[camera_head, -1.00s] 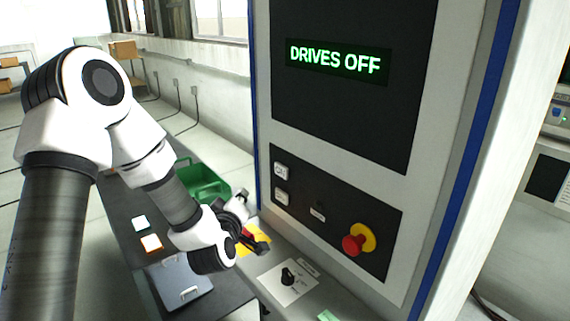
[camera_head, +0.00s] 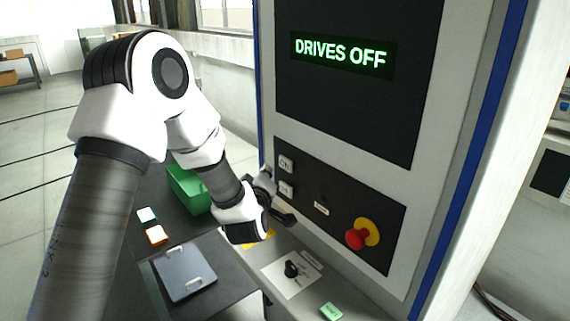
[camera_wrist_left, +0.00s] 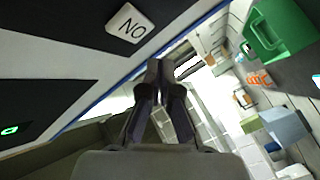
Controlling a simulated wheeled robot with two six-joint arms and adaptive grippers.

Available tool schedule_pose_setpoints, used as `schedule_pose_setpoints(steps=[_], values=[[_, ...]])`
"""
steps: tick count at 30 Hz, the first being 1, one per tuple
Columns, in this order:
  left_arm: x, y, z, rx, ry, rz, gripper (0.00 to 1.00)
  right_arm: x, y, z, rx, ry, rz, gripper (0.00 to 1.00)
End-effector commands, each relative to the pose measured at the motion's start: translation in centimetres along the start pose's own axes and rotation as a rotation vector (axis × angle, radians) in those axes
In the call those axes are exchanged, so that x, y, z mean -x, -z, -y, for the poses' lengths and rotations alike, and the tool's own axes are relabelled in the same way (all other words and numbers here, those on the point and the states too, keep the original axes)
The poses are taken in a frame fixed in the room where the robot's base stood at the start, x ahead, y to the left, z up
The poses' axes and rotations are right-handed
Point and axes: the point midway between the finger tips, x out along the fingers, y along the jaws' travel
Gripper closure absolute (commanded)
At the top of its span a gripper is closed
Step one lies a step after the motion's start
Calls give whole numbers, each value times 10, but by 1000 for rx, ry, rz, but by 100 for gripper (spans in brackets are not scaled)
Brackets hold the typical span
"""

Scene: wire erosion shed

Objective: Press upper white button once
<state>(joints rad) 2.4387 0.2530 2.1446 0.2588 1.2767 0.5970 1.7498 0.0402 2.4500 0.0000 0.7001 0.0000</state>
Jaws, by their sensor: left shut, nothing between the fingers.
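The upper white button (camera_head: 285,163) sits at the upper left of the black control panel on the machine's front. Its ON label appears upside down in the left wrist view (camera_wrist_left: 130,23). A lower white button (camera_head: 286,188) is directly below it. The screen (camera_head: 340,54) reads DRIVES OFF. My right gripper is not in view.
A red emergency stop (camera_head: 357,238) on a yellow base is at the panel's right. A black rotary knob (camera_head: 291,269) is on the ledge below. A green bin (camera_head: 187,188) and a grey lidded plate (camera_head: 184,271) with handles are on the dark table at left.

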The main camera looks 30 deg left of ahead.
Motion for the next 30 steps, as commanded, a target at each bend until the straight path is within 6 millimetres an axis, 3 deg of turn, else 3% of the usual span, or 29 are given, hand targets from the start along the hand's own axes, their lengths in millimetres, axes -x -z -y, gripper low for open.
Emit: schedule_pose_setpoints(steps=[9,30], values=[[-19,-14,-13,0,1,-1,100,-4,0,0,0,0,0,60],[-19,-14,-14,1,1,-1,100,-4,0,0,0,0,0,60]])
